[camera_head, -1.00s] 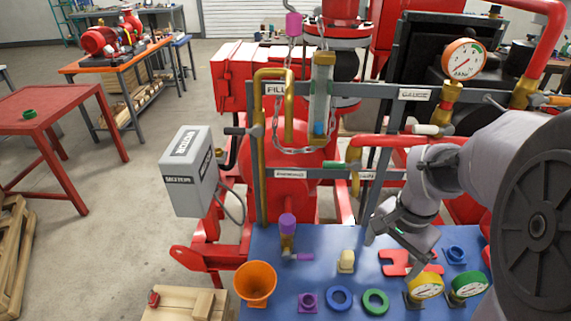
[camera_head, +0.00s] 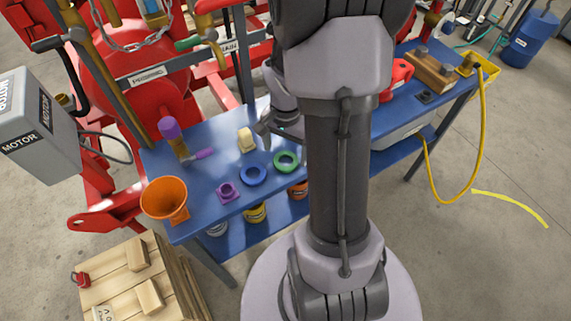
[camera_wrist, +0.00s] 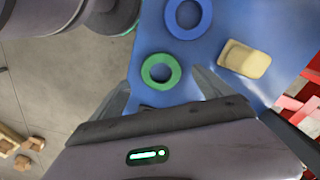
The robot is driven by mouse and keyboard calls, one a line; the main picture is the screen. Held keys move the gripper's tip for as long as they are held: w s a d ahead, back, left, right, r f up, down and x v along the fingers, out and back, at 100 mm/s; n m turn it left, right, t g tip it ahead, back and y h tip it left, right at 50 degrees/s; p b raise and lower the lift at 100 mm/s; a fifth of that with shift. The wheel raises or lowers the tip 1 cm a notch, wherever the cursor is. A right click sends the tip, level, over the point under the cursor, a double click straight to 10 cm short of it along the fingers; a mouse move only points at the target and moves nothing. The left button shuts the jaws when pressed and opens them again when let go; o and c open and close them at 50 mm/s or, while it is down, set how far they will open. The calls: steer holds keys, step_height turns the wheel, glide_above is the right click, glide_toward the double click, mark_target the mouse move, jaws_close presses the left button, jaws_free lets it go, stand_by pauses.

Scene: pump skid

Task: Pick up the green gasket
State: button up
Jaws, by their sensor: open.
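The green gasket (camera_head: 286,161) is a flat ring lying on the blue bench top (camera_head: 205,186), right of the blue ring (camera_head: 252,175). In the wrist view the green gasket (camera_wrist: 161,71) lies ahead of my gripper (camera_wrist: 163,82), roughly between the two finger directions. My gripper (camera_head: 274,130) is open and empty, above the bench and just behind the gasket in the head view. The gasket is fully visible in the wrist view. Its height below the fingers cannot be told exactly.
A cream block (camera_head: 246,140) stands near my gripper. A purple flanged piece (camera_head: 228,192), an orange funnel cup (camera_head: 166,199) and a purple-handled valve (camera_head: 180,141) stand to the left. My arm hides the bench's middle. A wooden crate (camera_head: 135,277) sits on the floor at front left.

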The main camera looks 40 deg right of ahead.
mark_target(285, 161)
step_height(285, 161, down, 4)
steer(key=shift+w+r+b, duration=0.1)
steer(key=shift+b, duration=0.65)
steer(key=shift+r, duration=0.15)
steer(key=c, duration=1.5)
steer(key=shift+o, duration=0.2)
